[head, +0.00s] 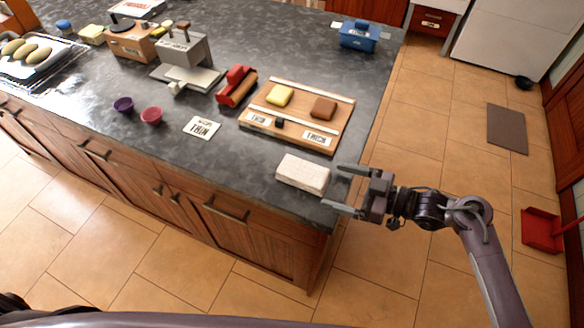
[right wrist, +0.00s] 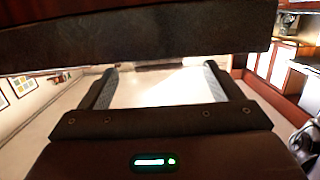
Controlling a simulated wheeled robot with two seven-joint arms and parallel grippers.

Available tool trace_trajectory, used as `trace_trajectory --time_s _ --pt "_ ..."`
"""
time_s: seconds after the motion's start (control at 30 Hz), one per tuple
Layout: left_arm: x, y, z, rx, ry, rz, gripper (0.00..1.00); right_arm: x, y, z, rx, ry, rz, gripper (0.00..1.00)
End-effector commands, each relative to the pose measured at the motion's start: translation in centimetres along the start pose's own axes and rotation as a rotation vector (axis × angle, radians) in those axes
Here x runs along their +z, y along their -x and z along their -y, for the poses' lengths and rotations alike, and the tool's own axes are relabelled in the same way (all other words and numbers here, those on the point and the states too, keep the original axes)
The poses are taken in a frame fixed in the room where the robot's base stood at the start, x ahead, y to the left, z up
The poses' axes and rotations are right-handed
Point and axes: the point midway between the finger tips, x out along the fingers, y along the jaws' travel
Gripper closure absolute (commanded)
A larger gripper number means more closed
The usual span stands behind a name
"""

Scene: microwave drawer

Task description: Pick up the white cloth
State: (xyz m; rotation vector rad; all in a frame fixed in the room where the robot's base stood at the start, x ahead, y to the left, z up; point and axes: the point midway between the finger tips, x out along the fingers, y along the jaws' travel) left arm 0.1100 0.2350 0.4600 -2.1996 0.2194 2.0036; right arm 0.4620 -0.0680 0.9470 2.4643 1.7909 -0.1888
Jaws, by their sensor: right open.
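The white cloth (head: 302,173) lies as a folded, block-like white pad on the dark counter (head: 240,185), near its front right corner. My right gripper (head: 338,188) is open and empty just to the right of the cloth, at the counter's edge, with its fingers pointing left toward it. A gap shows between the fingertips and the cloth. In the right wrist view both fingers (right wrist: 161,72) stand apart below a dark slab, and I cannot make out the cloth there. My left gripper is not in view.
A wooden board (head: 290,120) with a yellow and a brown sponge lies behind the cloth. A white card (head: 201,128), a red cup (head: 151,116) and a purple cup (head: 123,104) are to the left. A blue container (head: 359,38) stands at the far right. Open tiled floor lies right of the counter.

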Motion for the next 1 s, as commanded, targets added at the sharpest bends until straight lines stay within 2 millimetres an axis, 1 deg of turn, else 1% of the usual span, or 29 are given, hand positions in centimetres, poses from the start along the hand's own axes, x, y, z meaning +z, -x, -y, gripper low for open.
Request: trace_trajectory --time_s 0.1,0.23,0.37,0.5,0.6,0.73,0.9,0.97,1.0 --pt "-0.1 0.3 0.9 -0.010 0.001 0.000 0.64 -0.1 -0.7 -0.1 0.000 -0.001 -0.001 0.14" --pt "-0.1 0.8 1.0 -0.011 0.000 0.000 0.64 -0.3 -2.2 0.0 -0.001 -0.001 -0.002 0.14" --pt "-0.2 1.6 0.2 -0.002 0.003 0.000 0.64 -0.7 -3.8 -0.1 0.000 -0.001 -0.002 0.14" --pt "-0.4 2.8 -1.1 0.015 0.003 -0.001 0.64 -1.1 -6.0 -0.3 -0.001 -0.002 -0.003 0.14" --pt "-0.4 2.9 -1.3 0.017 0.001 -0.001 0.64 -0.7 -7.1 -0.3 0.000 -0.002 -0.001 0.14" --pt "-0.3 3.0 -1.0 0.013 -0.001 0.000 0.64 -0.5 -7.8 -0.3 0.001 0.001 0.001 0.14" --pt "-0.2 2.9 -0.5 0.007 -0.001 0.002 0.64 -0.5 -7.8 -0.3 0.001 0.001 0.002 0.14" --pt "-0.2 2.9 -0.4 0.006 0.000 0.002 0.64 -0.5 -7.8 -0.3 0.001 0.001 0.002 0.20" --pt "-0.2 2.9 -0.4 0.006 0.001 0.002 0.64 -0.5 -7.7 -0.3 0.001 0.001 0.002 0.26"
